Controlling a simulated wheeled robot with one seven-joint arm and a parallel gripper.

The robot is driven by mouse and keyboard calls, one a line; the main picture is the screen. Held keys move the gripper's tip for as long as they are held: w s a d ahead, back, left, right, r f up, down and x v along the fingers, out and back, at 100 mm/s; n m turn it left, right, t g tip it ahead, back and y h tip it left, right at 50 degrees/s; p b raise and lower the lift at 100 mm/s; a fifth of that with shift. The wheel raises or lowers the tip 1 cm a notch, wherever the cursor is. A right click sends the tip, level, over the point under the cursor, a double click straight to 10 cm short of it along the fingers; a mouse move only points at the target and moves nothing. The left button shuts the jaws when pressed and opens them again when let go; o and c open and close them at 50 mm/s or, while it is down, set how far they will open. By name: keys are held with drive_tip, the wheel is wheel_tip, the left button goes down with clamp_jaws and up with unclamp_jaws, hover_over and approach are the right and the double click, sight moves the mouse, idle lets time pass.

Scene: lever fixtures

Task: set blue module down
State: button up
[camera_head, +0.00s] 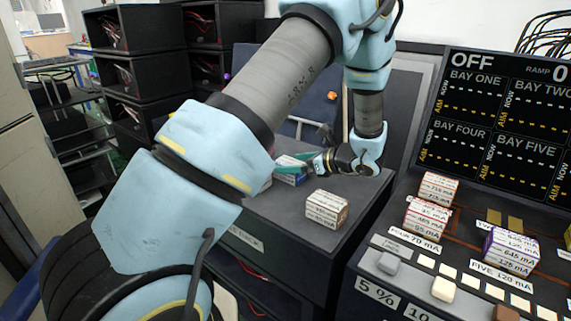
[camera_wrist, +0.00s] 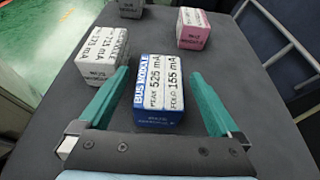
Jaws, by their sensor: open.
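The blue module (camera_wrist: 158,92) is a blue and white block labelled "BUS MODULE" with "525 mA" and "155 mA". In the wrist view it rests on the dark grey bench top, between the two teal fingers of my gripper (camera_wrist: 165,90). The fingers are apart, with a gap on each side of the block. In the head view the blue module (camera_head: 290,175) is partly hidden behind my gripper (camera_head: 312,160) and arm.
In the wrist view a white module (camera_wrist: 103,57) stands to the left, a pink one (camera_wrist: 193,28) lies beyond to the right, and a dark grey one (camera_wrist: 131,8) is at the top edge. In the head view a console (camera_head: 460,260) with labelled modules stands at right; black shelving (camera_head: 135,60) stands behind.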

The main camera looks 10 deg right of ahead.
drive_tip(key=v, duration=0.8)
drive_tip(key=shift+s+d+r, duration=0.15)
drive_tip(key=shift+d+r, duration=0.05)
drive_tip(key=shift+d, duration=0.05)
drive_tip(key=a+n+g, duration=0.1)
drive_tip(key=a, duration=0.2)
drive_tip(key=a+n+g, duration=0.2)
drive_tip(key=a, duration=0.1)
drive_tip(key=s+a+n+g, duration=0.1)
drive_tip(key=a, duration=0.2)
drive_tip(key=shift+a+n+g, duration=0.1)
drive_tip(key=shift+n+g, duration=0.2)
drive_tip(key=shift+n, duration=0.1)
drive_tip(key=s+a+n+g, duration=0.1)
drive_tip(key=a, duration=0.1)
drive_tip(key=s+a+n+g+h, duration=0.1)
drive_tip(key=a+n, duration=0.1)
drive_tip(key=a, duration=0.1)
drive_tip(key=s+a+n+g+h, duration=0.1)
drive_tip(key=a+n, duration=0.1)
drive_tip(key=shift+s+a+g, duration=0.15)
drive_tip(key=shift+s+g, duration=0.1)
drive_tip(key=shift+g, duration=0.15)
drive_tip(key=s+a+r+n+h, duration=0.2)
drive_tip(key=s+a+n+h, duration=0.5)
drive_tip(key=n, duration=0.9)
drive_tip(key=a, duration=0.2)
drive_tip(key=shift+a+r+n, duration=0.25)
drive_tip(key=shift+r+n, duration=0.05)
drive_tip(key=shift+r, duration=0.1)
